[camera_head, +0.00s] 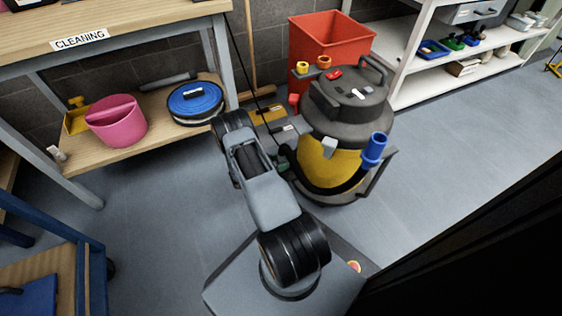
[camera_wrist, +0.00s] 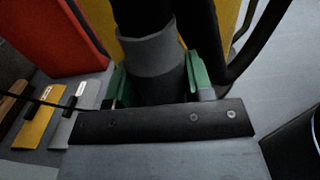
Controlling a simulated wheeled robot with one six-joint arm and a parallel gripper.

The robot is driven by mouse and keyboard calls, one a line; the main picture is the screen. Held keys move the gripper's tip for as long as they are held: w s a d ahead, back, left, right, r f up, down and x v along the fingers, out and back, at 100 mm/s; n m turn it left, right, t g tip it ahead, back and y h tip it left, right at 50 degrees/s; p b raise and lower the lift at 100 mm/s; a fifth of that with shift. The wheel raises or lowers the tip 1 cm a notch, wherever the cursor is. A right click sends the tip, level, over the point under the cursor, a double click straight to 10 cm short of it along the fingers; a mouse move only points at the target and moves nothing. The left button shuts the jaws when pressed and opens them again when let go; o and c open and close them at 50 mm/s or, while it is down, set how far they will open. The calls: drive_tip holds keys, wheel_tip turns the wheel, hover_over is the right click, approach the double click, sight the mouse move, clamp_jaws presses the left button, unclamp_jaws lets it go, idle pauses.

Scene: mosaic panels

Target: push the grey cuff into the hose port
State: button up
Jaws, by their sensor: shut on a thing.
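In the wrist view the grey cuff (camera_wrist: 150,55) is a short ringed cylinder with a black hose running up from its far end. My gripper (camera_wrist: 158,75), with green fingers on either side, is shut on it. Its near end is dark and partly hidden by the gripper's black plate. The yellow and dark grey vacuum (camera_head: 343,110) stands just beyond, and its yellow body fills the background of the wrist view. In the head view my gripper (camera_head: 286,158) is mostly hidden behind my arm, at the vacuum's left side. I cannot make out the hose port.
A blue tube (camera_head: 374,150) stands at the vacuum's right side. A red bin (camera_head: 327,50) is behind it. A bench shelf (camera_head: 150,122) with a pink bucket (camera_head: 117,120) is on the left, white shelving (camera_head: 440,70) on the right.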

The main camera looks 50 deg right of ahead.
drive_tip(key=shift+f+b, duration=0.65)
drive_tip(key=shift+f, duration=0.25)
drive_tip(key=o, duration=1)
drive_tip(key=shift+a, duration=0.1)
